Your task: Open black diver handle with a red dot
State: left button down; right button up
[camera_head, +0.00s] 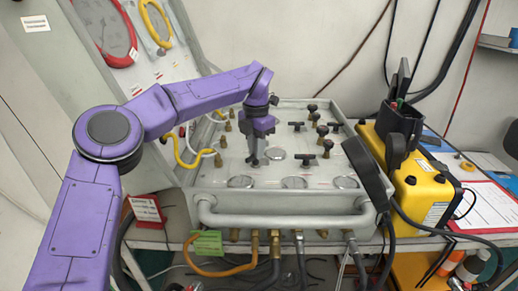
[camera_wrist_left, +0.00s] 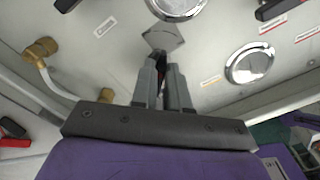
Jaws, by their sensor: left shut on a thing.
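Other black T-handles (camera_head: 305,159) stand on the panel to the right, apart from the gripper. My right gripper is not in view.
Brass fittings (camera_head: 219,160) and a yellow hose (camera_head: 185,158) line the panel's left side. A grey tube rail (camera_head: 285,221) runs along its front. A black handset (camera_head: 366,172) and a yellow case (camera_head: 420,190) stand at the right.

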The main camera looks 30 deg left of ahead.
pick_arm(q)
jog(key=n+b, duration=0.1)
jog(key=n, duration=0.3)
jog(key=shift+w+a+n, duration=0.1)
jog(key=shift+n, duration=0.2)
jog(key=shift+a+r+n+b, duration=0.15)
jog(key=shift+n+b, duration=0.5)
jog(key=shift+n, duration=1.05)
jog(key=c, duration=1.4)
grip_release()
jog(key=shift+o, duration=1.4)
jog(key=shift+w, duration=0.15)
